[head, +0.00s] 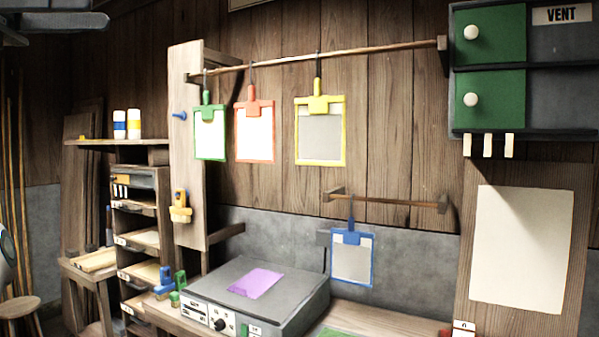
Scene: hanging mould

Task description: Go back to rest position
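Neither of my grippers shows in the head view; only a pale rounded part with a teal ring, perhaps an arm link of mine, cuts in at the left edge. Green (210,133), red (254,130) and yellow (320,131) framed moulds hang by clips from the upper wooden rail (385,50). The green and red frames have white faces; the yellow one has a grey face. A blue framed mould (352,257) with a grey face hangs from the lower short rail (390,201).
A grey machine (300,285) with a purple sheet (256,283) stands on the bench (390,322). A shelf rack (137,235) is at left, a green-doored cabinet (490,90) at upper right, a pale panel (520,245) at right. Dark grey bars (55,20) cross the upper left corner.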

